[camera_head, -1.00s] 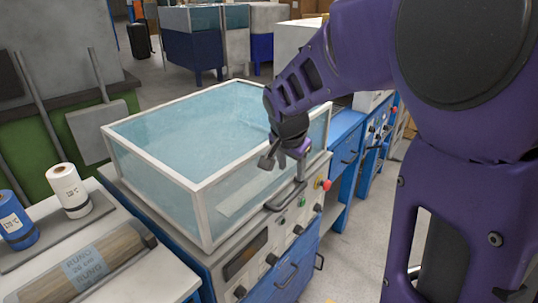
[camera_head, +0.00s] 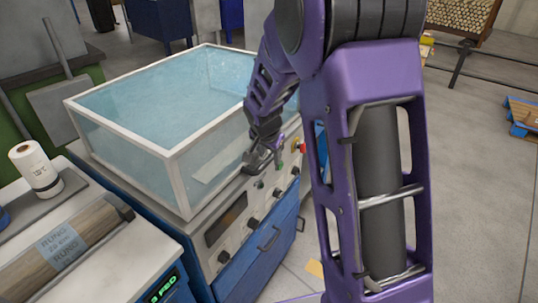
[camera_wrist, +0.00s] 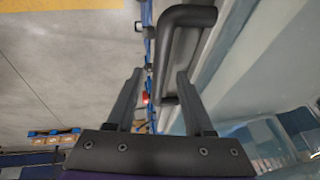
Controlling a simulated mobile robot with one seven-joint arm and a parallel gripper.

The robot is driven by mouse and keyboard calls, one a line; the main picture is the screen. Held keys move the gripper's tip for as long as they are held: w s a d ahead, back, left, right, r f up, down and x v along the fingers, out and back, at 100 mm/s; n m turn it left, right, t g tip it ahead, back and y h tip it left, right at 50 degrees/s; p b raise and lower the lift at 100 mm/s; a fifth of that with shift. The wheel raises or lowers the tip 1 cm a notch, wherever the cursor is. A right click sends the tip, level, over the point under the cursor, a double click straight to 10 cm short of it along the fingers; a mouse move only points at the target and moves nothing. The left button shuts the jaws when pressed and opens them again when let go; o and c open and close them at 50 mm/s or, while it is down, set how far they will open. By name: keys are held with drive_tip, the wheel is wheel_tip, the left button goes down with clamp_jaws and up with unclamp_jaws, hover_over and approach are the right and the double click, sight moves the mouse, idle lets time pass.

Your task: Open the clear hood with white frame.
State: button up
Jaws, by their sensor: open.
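The clear hood with white frame (camera_head: 168,150) sits down flat on its blue machine in the head view, closed. Its walls and top are bluish see-through panels. A dark bar handle (camera_wrist: 163,45) is at the front of the hood; in the head view my gripper mostly hides it. My gripper (camera_head: 262,160) is at this handle, low at the hood's front side. In the wrist view my gripper (camera_wrist: 160,82) is open, and the handle bar runs between its two fingers. I cannot tell whether either finger touches the bar.
The machine's front panel has knobs, a dark display (camera_head: 226,220) and a red button (camera_head: 298,147). A bench at left carries a white spool (camera_head: 36,169) and a wooden roll (camera_head: 70,240). Open grey floor (camera_head: 475,180) lies to the right.

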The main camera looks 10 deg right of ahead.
clamp_jaws()
idle(1.4)
